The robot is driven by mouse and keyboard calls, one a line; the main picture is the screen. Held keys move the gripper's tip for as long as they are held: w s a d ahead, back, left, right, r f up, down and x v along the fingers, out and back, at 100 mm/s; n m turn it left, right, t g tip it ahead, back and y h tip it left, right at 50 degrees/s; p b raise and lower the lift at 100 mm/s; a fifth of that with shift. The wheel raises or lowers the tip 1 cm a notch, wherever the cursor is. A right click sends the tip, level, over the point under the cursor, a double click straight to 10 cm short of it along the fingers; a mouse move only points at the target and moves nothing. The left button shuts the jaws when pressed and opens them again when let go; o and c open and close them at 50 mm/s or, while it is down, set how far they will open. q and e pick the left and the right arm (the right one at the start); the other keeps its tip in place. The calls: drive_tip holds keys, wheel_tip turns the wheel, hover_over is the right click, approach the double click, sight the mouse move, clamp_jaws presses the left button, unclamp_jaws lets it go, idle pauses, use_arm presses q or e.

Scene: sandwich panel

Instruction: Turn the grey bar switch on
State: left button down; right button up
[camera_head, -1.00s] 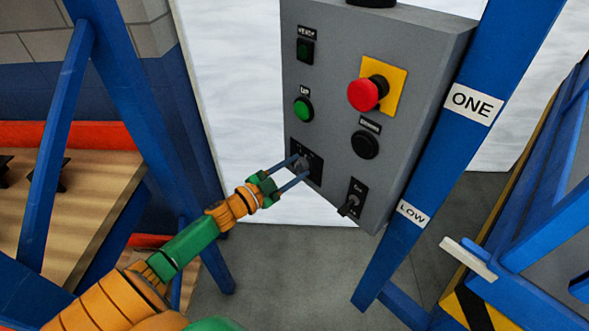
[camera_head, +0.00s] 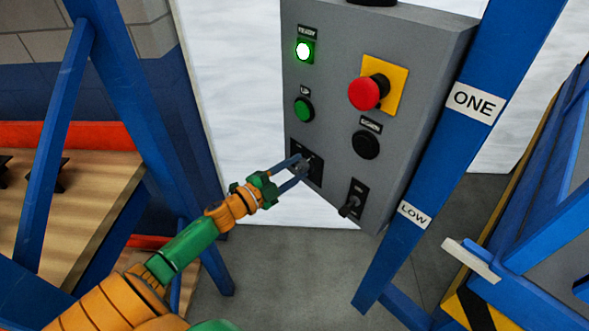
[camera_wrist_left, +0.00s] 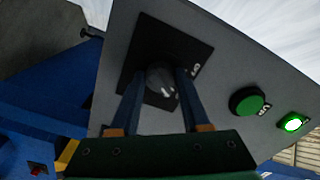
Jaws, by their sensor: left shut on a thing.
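The grey control box (camera_head: 325,100) hangs on the blue frame. The grey bar switch (camera_head: 303,165) sits on a black plate at the box's lower left. It also shows in the left wrist view (camera_wrist_left: 160,79) as a grey knob between my fingers. My left gripper (camera_head: 300,166) is shut on it, one finger on each side; the fingers hide part of it. The ready light (camera_head: 304,50) above glows bright white-green, and it is lit in the left wrist view (camera_wrist_left: 292,123) too. My right gripper is not in view.
A green button (camera_head: 303,109), a red emergency knob (camera_head: 364,94) on yellow, a black button (camera_head: 366,145) and a toggle lever (camera_head: 351,205) share the panel. A blue post (camera_head: 440,130) stands at its right. A wooden table (camera_head: 80,200) is at left.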

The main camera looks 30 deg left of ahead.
use_arm(q)
drive_tip(key=shift+c, duration=1.9)
unclamp_jaws()
drive_tip(key=v, duration=0.7)
drive_tip(key=shift+a+f, duration=0.1)
